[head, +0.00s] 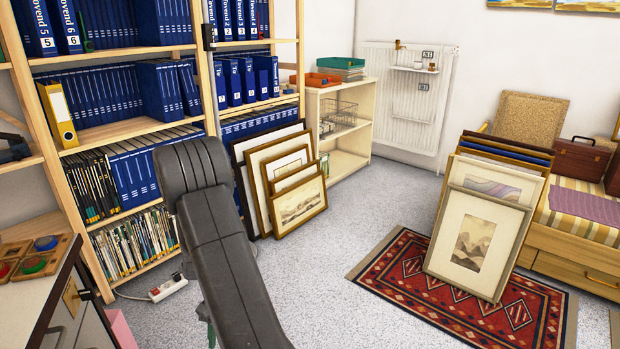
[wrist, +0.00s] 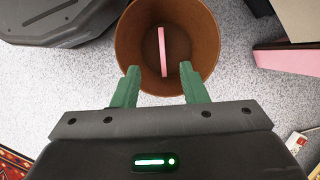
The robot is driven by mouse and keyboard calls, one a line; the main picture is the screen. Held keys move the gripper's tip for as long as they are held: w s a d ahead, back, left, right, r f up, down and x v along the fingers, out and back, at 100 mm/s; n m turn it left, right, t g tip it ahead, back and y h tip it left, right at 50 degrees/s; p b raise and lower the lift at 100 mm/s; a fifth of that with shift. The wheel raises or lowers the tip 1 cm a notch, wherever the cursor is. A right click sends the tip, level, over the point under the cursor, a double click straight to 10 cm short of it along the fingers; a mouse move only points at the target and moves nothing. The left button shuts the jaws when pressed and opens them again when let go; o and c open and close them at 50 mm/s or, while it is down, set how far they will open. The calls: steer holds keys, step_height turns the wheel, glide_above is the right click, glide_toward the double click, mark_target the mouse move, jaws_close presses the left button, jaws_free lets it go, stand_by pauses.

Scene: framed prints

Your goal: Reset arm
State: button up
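My gripper (wrist: 159,76) shows in the wrist view with its two green fingers apart, open and with nothing gripped between them. It points down over a round brown bin (wrist: 126,45), with the fingertips over the bin's near rim. A thin pink strip (wrist: 162,50) is inside the bin, beyond the fingertips. In the head view my dark grey arm (head: 225,250) reaches down in front of the shelves, bent at the top.
A cabinet (head: 55,320) with a pink-sided part (head: 121,330) stands at the lower left. A white power strip (head: 168,290) lies on the floor. Framed prints (head: 298,205) lean by the shelves, and more prints (head: 475,245) stand on a red rug (head: 400,275). Carpet between them is clear.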

steer(key=d+b+x, duration=0.1)
steer(key=b+x, duration=0.2)
steer(key=x, duration=0.6)
steer(key=w+d+r+p, duration=0.5)
steer(key=d+r+p, duration=0.2)
steer(key=r+p, duration=0.5)
steer(key=w+d+r+n+p, duration=0.1)
steer(key=w+d+r+p, duration=0.4)
steer(key=d+r+p, duration=0.3)
steer(key=w+d+r+n+h+p, duration=0.1)
steer(key=w+d+r+p, duration=0.4)
steer(key=r+p, duration=1.2)
steer(key=shift+d+r, duration=1.25)
steer(key=shift+r, duration=1.55)
